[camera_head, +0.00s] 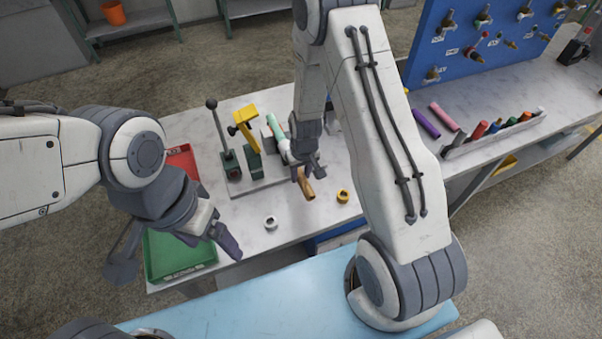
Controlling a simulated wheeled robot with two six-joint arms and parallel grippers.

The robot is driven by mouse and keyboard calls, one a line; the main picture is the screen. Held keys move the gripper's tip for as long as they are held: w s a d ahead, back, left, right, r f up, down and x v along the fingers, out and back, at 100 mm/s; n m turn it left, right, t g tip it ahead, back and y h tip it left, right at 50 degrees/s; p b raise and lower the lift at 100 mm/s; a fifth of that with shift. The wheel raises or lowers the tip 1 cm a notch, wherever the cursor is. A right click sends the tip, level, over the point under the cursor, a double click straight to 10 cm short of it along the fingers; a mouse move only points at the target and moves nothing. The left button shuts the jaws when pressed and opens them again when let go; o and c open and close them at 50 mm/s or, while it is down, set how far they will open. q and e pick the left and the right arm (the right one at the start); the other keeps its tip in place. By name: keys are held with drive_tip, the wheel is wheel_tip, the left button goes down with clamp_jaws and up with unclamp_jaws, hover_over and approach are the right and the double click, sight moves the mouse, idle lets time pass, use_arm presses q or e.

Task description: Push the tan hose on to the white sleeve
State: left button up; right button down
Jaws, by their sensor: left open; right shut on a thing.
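My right gripper (307,168) is shut on the tan hose (306,188), a short tube whose near end sticks out below the fingers. The hose's far end is hidden by the gripper. Just beyond the gripper, a white piece (285,147), which looks like the white sleeve, shows at the near end of a mint-green tube (275,127) on the grey fixture. I cannot tell whether hose and sleeve touch. My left gripper (178,256) is open and empty, above the green tray at the bench's left front.
A lever (219,137) and a yellow clamp (244,118) stand beside the fixture. A white ring (271,222) and a yellow ring (343,196) lie in front. The green tray (165,255) and red tray (184,160) are left. Purple (425,123) and pink tubes (444,116) lie right.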

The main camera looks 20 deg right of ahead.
sight(299, 171)
drive_tip(key=shift+w+p, duration=0.6)
drive_tip(key=shift+w, duration=0.25)
idle(1.4)
drive_tip(key=shift+w+r, duration=0.1)
drive_tip(key=shift+w, duration=0.5)
idle(0.6)
drive_tip(key=shift+c, duration=2.3)
unclamp_jaws()
drive_tip(key=r, duration=0.3)
drive_tip(key=r+b, duration=0.1)
drive_tip(key=r, duration=0.2)
drive_tip(key=s+r+b, duration=0.1)
drive_tip(key=r, duration=0.2)
drive_tip(key=shift+s, duration=0.1)
drive_tip(key=shift+s+r, duration=0.15)
drive_tip(key=shift+r, duration=0.55)
